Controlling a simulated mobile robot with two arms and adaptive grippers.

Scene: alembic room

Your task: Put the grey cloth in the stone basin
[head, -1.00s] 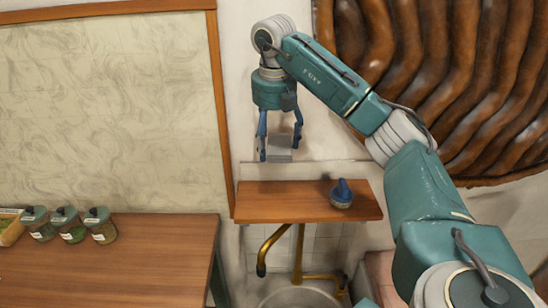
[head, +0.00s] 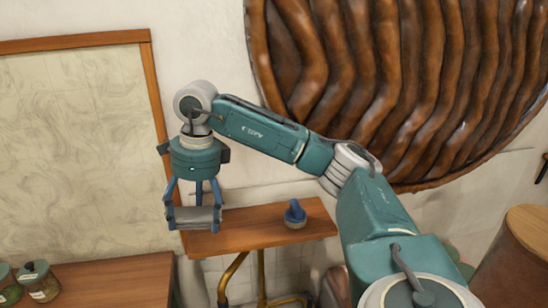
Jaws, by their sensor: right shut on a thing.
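My right gripper (head: 194,208) is shut on the grey cloth (head: 196,217), which shows as a small folded grey piece between the blue fingers. The gripper points down and hangs in front of the left end of a wooden shelf (head: 262,235). The cloth overlaps the shelf's left end in the picture, and I cannot tell the gap between them. The stone basin is not in view now. My left gripper is not in view.
A blue-topped brush (head: 295,214) stands on the shelf. A brass pipe (head: 230,275) runs below it. Glass jars (head: 40,281) stand on a wooden table (head: 120,280) at lower left. A large ribbed brown form (head: 400,90) covers the wall behind my arm.

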